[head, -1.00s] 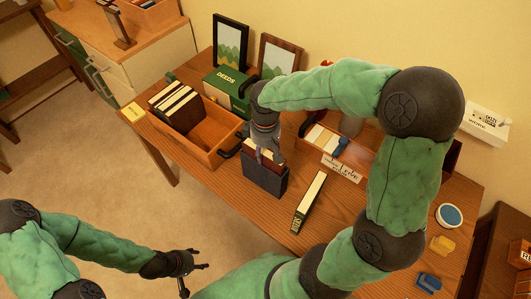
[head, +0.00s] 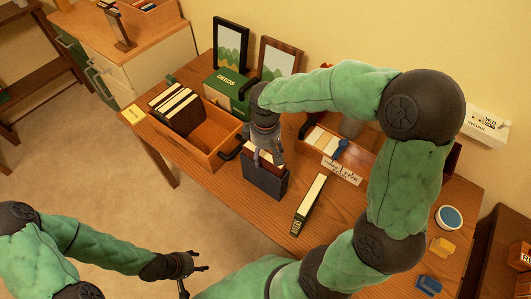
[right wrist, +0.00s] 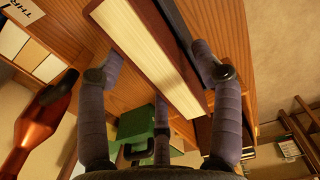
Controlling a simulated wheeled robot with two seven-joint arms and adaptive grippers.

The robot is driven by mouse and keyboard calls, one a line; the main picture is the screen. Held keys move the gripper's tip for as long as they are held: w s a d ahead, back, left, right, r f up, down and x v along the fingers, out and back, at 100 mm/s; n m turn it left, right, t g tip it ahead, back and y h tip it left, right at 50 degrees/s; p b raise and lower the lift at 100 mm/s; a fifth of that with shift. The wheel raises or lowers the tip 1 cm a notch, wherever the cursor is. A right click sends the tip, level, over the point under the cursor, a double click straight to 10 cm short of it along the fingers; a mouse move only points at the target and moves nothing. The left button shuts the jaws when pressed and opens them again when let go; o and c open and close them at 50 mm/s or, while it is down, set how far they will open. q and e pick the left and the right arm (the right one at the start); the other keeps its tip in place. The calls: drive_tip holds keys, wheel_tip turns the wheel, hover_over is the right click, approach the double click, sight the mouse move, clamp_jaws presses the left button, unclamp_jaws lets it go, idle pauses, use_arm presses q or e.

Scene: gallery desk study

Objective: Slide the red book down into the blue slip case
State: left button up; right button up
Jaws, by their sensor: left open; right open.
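The blue slip case (head: 265,182) stands upright on the wooden desk, below my right gripper. The red book (right wrist: 150,48) shows its cream page block and thin red cover edges in the right wrist view. It stands at the mouth of the case; how deep it sits is hard to tell. My right gripper (head: 266,158) is open over the case, and in the right wrist view its fingers (right wrist: 160,75) lie on either side of the book. My left gripper (head: 192,277) is open and empty, off the desk's front edge.
A wooden box with books (head: 222,155) stands left of the case, with a green DEEDS box (head: 226,88) behind.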

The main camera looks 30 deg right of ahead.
wheel_tip(320, 180, up, 11)
drive_tip(key=p, duration=0.3)
drive_tip(key=shift+r, duration=0.2)
idle(0.3)
